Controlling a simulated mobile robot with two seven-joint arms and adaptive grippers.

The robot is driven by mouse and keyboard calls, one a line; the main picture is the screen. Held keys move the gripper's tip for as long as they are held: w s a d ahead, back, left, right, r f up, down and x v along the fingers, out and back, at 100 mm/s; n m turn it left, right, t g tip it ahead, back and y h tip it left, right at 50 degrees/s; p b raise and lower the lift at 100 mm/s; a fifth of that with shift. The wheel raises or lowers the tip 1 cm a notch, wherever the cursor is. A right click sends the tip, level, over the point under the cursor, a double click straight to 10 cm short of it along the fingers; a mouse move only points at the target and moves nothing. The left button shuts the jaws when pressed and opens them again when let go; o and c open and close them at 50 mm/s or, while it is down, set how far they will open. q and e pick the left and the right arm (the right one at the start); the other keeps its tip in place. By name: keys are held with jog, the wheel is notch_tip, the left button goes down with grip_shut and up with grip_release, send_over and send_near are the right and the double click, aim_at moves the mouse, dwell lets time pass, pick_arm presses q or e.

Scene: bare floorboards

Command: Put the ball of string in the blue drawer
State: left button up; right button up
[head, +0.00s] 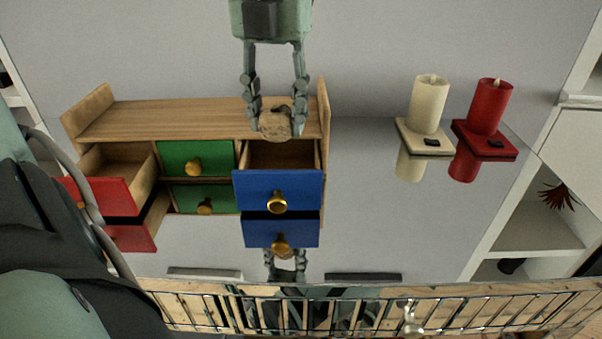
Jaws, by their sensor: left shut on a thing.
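My left gripper (274,112) comes down from the top of the picture, fingers pointing down. It is shut on the ball of string (276,127), a small tan ball. The ball shows in front of the wooden top, just above the opening of the blue drawer (255,182). This drawer is pulled out, with a brass knob, and its visible inside looks empty. The exact gap between ball and drawer is hard to tell. My right gripper is not in view.
The wooden drawer unit (170,119) also has a shut green drawer (180,160) and a pulled-out red drawer (100,197). A cream candle (428,105) and a red candle (490,108) stand to the right. The glossy grey surface mirrors everything. Clear room lies between unit and candles.

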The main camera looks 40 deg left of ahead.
pick_arm(q)
notch_tip(320, 180, down, 9)
jog(key=shift+s+f, duration=0.1)
jog(key=shift+f, duration=0.15)
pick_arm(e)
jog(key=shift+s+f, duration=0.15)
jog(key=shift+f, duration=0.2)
pick_arm(q)
jog(key=shift+f, duration=0.1)
jog(key=o, duration=0.9)
jog(key=shift+o, duration=1.2)
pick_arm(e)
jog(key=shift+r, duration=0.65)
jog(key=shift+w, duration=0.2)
